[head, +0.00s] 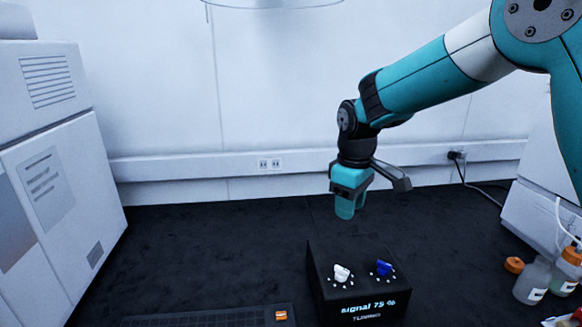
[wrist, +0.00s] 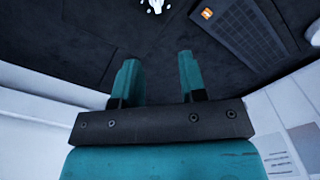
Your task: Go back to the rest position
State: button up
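My gripper (head: 346,208) hangs pointing down above the dark bench, behind and above a black control box. In the wrist view, the two teal fingers of my gripper (wrist: 159,60) stand apart with only dark bench between them, so it is open and empty. The black control box (head: 318,285) carries a white knob (head: 342,273) and a blue knob (head: 384,268). Its lit front reads "signal 75 %" and "TUNING". My gripper touches neither knob. A white knob (wrist: 155,5) shows at the top edge of the wrist view.
A white instrument cabinet (head: 70,170) stands at the left. A dark flat panel with an orange mark (head: 235,318) lies at the front. Bottles (head: 532,281) with an orange cap (head: 514,265) stand at the right. The dark bench (head: 210,245) left of the box is clear.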

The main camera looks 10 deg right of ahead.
jog(key=s+a+r+m+y, duration=0.1)
jog(key=s+a+r+y, duration=0.1)
jog(key=s, duration=1.2)
jog(key=s+a+r+m+y, duration=0.1)
jog(key=s+a+r+y, duration=0.1)
jog(key=s, duration=1.2)
jog(key=shift+s+a+r, duration=0.25)
jog(key=shift+s+r, duration=0.15)
jog(key=shift+r, duration=0.35)
